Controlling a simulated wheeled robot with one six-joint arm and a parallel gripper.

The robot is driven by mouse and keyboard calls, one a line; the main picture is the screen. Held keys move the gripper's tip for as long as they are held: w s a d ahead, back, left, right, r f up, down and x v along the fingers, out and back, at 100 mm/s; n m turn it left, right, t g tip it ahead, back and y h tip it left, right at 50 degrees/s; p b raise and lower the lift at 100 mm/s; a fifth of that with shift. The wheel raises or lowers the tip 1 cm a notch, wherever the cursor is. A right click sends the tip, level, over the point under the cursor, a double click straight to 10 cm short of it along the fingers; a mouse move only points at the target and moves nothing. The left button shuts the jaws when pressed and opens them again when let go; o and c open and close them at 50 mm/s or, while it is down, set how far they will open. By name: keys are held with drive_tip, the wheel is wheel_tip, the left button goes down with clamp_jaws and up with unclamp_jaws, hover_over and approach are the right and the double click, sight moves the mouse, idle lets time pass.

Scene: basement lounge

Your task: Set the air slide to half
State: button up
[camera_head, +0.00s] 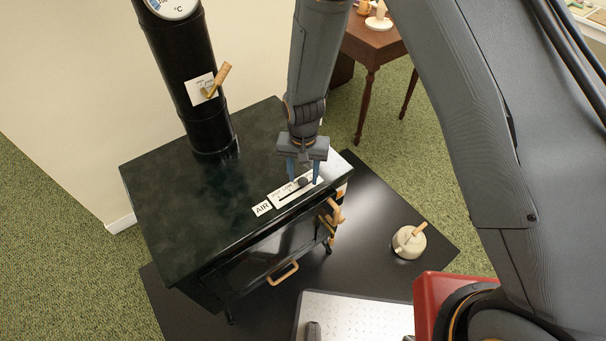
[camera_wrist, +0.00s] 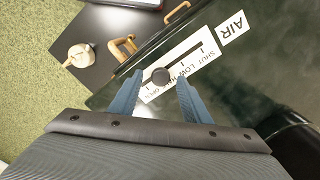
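The air slide is a white plate (camera_head: 284,196) on the front edge of the dark stove top, with a slot and the marks SHUT, LOW, HALF and OPEN. It also shows in the wrist view (camera_wrist: 192,42). Its dark round knob (camera_wrist: 160,76) is toward the OPEN end of the slot, away from the AIR label (camera_wrist: 233,27); its exact mark is partly hidden. My gripper (camera_head: 303,180) points down over the plate. Its two blue fingers are open on either side of the knob, with a visible gap to each finger in the wrist view.
The black stovepipe (camera_head: 206,115) with a wooden-handled damper rises from the stove top (camera_head: 180,215). Wooden handles (camera_head: 283,274) project from the stove front. A cream kettle (camera_head: 408,243) stands on the dark floor plate. A wooden table (camera_head: 372,38) is behind.

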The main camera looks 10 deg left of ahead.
sight(304, 180)
wheel_tip(304, 180, up, 8)
drive_tip(key=b, duration=0.1)
drive_tip(key=shift+b, duration=0.4)
idle(0.7)
drive_tip(key=s+d+r, duration=0.3)
drive_tip(key=d+r, duration=0.2)
drive_tip(key=d, duration=0.4)
drive_tip(key=s+d+r+t, duration=0.1)
drive_tip(key=s+d+r, duration=0.2)
drive_tip(key=d, duration=0.6)
drive_tip(key=s+d+r, duration=0.3)
drive_tip(key=d+r, duration=0.4)
drive_tip(key=d, duration=0.2)
drive_tip(key=shift+d+r, duration=0.15)
drive_tip(key=shift+d, duration=0.25)
drive_tip(key=shift+s+r, duration=0.1)
drive_tip(key=shift+s, duration=0.1)
idle(0.6)
